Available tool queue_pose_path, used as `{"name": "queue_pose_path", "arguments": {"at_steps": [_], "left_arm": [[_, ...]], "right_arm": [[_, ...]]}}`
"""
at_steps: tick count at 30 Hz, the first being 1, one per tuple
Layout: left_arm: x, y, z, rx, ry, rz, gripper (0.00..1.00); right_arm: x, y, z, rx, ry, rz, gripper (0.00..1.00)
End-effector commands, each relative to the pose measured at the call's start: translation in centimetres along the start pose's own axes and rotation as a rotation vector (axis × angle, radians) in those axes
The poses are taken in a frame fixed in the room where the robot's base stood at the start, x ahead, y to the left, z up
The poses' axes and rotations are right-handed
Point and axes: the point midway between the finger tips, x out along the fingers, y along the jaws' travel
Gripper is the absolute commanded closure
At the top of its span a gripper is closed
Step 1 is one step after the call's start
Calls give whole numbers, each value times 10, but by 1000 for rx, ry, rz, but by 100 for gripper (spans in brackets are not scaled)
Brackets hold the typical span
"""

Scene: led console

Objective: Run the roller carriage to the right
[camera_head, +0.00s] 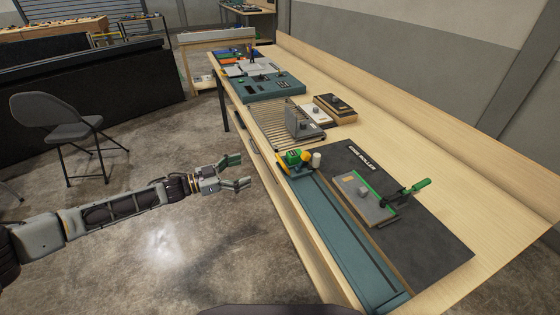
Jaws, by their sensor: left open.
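A green and yellow carriage (296,157) sits at the far left end of a long teal track (345,235) on the workbench. I take it to be the roller carriage. A small pale cylinder (316,160) stands at its right side. The track runs from there toward the near edge at the bottom right. My left gripper (244,171) is open and empty. It is over the floor, left of the bench edge and apart from the carriage. My right gripper is out of view.
A dark mat (440,248) lies right of the track, with a plate (364,199) and green-handled clamp (410,193). Farther back are a slatted rack (280,118), small boxes and a teal console (268,87). The bench's right strip (420,130) is bare. A chair (62,130) stands left.

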Motion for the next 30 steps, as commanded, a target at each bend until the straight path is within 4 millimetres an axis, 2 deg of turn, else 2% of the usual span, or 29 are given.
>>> {"name": "queue_pose_path", "arguments": {"at_steps": [9, 23, 30], "left_arm": [[0, 8, -8, -141, 34, 37, 18], [0, 7, -8, -155, 33, 36, 18], [9, 8, -8, -154, 34, 37, 18]], "right_arm": [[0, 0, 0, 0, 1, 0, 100], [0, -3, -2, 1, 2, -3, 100], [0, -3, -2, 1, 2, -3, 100]]}}
